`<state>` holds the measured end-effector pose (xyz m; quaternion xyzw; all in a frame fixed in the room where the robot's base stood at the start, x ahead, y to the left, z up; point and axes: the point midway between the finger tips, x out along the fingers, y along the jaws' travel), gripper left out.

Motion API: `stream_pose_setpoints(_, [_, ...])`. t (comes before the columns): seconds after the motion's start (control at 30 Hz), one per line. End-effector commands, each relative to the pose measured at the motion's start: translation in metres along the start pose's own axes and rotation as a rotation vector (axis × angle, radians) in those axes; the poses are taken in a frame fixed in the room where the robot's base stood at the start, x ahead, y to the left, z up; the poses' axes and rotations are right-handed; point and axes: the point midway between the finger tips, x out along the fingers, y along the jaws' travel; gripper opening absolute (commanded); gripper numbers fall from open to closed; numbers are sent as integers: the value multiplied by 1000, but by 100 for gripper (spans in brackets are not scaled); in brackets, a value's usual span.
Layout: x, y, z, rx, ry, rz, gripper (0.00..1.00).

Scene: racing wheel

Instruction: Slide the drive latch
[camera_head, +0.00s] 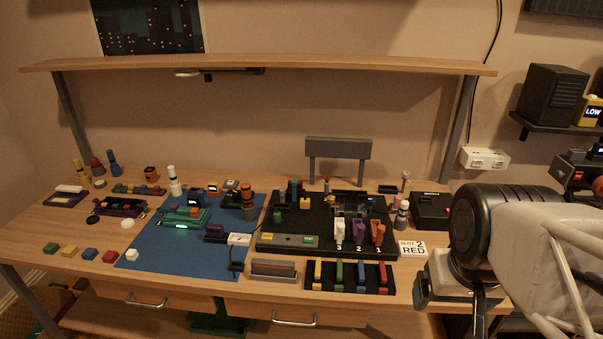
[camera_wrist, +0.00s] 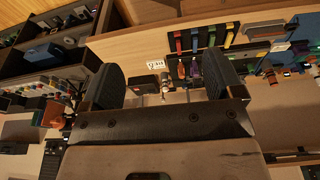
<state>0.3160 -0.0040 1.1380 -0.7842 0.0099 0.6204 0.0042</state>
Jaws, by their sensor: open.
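A black board (camera_head: 325,219) on the workbench carries white (camera_head: 340,231), purple (camera_head: 360,232) and orange (camera_head: 378,232) numbered pieces along its right front. A grey strip (camera_head: 288,240) with yellow and green ends lies along its left front. No part is legibly marked as the drive latch, so I cannot tell which one it is. My gripper (camera_wrist: 165,82) shows in the wrist view with its two dark pads wide apart and nothing between them. The arm is at the right of the head view, well apart from the board; the fingertips are not clear there.
A black tray (camera_head: 350,290) of coloured bars sits in front. A blue mat (camera_head: 160,255) with small parts is at left. A shelf (camera_head: 260,65) spans above.

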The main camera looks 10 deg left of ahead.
Motion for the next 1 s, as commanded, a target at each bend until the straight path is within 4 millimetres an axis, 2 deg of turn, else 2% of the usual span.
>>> stream_pose_setpoints(0.03, [0,0,0,0,0,-1,78])
stream_pose_setpoints(0.17, [0,-3,-6,5,1,-11,58])
stream_pose_setpoints(0.27, [1,-8,-18,16,3,-36,43])
stream_pose_setpoints(0.37, [3,-18,-38,35,7,-79,28])
stream_pose_setpoints(0.53, [10,-43,-91,90,20,-181,2])
stream_pose_setpoints(0.77, [31,-83,-178,201,43,-334,0])
stream_pose_setpoints(1.0, [67,-124,-266,341,62,-471,0])
